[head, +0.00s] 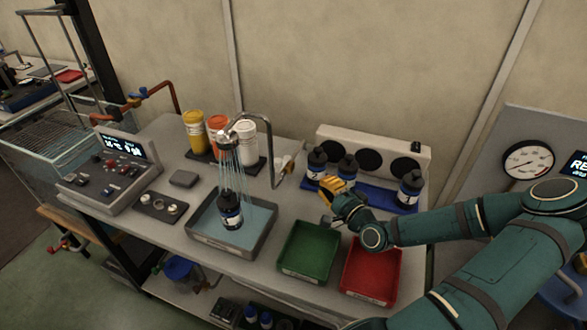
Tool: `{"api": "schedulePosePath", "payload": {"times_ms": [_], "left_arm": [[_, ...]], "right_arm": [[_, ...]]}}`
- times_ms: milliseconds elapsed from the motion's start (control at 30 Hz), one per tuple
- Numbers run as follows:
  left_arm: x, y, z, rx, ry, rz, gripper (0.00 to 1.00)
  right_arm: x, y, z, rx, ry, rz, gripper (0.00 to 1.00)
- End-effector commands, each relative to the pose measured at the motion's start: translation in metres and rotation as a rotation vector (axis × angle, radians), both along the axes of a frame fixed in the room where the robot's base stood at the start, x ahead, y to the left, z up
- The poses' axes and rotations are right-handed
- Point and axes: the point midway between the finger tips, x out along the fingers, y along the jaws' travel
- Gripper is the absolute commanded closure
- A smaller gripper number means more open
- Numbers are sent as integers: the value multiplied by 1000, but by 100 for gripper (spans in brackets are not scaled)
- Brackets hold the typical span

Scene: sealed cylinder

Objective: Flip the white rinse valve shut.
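A metal rinse pipe (270,127) arches over a grey tray (207,240), and several streams of water fall from its head. A dark bottle with a white label (230,212) stands upright in the tray under the water. A small pale lever (284,163) at the pipe's lower right looks like the white rinse valve; its exact position is hard to read. My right gripper (330,188), with yellow fingers, is to the right of and nearer than the lever, apart from it. Its finger gap is too small to read. My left gripper is out of view.
Dark bottles (409,190) stand on a blue rack (375,194) close behind my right gripper. Green (309,252) and red (371,270) trays lie in front. Yellow, orange and white containers (195,130) stand behind the rinse tray. A control panel (110,168) is at left.

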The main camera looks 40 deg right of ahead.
Motion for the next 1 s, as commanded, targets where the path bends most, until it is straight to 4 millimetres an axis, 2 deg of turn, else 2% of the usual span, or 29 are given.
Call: {"api": "schedulePosePath", "payload": {"times_ms": [33,100,600,767,1000], "left_arm": [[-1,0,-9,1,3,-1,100],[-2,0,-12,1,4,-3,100],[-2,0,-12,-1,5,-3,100],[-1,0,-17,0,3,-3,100],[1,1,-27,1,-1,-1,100]], "right_arm": [[0,0,-9,-1,0,0,100],[0,0,-11,-1,0,0,100],[4,0,-11,-2,-1,1,100],[24,-2,-12,-1,-2,3,100],[70,-9,-12,-2,-2,3,100]]}}
